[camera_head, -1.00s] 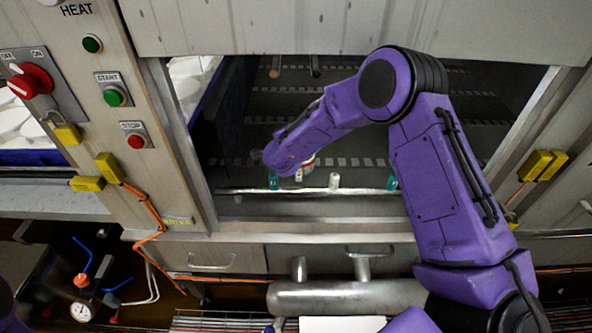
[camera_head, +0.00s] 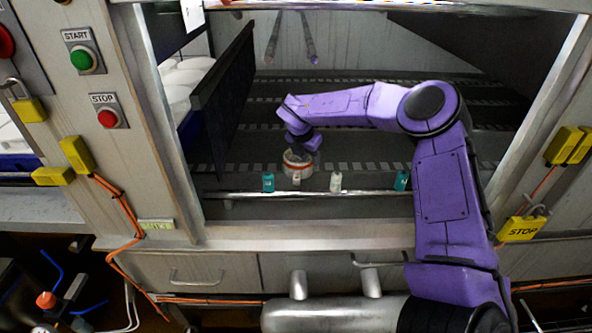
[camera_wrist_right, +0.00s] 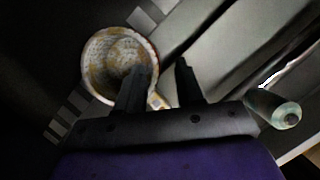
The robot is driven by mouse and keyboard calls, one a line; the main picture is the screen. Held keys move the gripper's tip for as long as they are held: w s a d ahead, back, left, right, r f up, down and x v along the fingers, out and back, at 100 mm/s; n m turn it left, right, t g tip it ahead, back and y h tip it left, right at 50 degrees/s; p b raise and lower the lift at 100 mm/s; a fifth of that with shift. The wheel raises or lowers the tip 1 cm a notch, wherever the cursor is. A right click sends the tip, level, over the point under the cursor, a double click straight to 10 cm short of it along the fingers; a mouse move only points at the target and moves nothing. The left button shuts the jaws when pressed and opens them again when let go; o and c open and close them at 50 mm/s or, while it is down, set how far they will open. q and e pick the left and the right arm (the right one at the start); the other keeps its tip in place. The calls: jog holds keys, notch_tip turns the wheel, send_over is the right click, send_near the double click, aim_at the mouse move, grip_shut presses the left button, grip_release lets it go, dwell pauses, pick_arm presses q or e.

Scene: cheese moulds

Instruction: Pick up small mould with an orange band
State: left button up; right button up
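The small round mould (camera_head: 297,165) is whitish with an orange band around it. It stands on the dark conveyor just behind the metal rail in the head view. In the right wrist view the open mould (camera_wrist_right: 112,50) shows from above, with a stained whitish inside. My right gripper (camera_wrist_right: 160,75) is open and empty. One finger overlaps the mould's opening and the other is outside its right rim; contact cannot be told. In the head view the right gripper (camera_head: 303,148) is just above the mould and hides part of its top. My left gripper is not in view.
A metal rail (camera_head: 350,193) with small teal and white fittings (camera_head: 335,182) runs along the front. A dark upright panel (camera_head: 222,100) stands to the left. Two rods (camera_head: 309,38) hang at the back. The conveyor (camera_head: 370,158) right of the mould is clear.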

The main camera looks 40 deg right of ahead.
aim_at(309, 162)
jog(key=x, duration=0.5)
jog(key=shift+w+a+f+p, duration=0.15)
jog(key=shift+w+f+p, duration=0.15)
jog(key=shift+p, duration=0.1)
jog(key=shift+s+r, duration=0.1)
grip_shut()
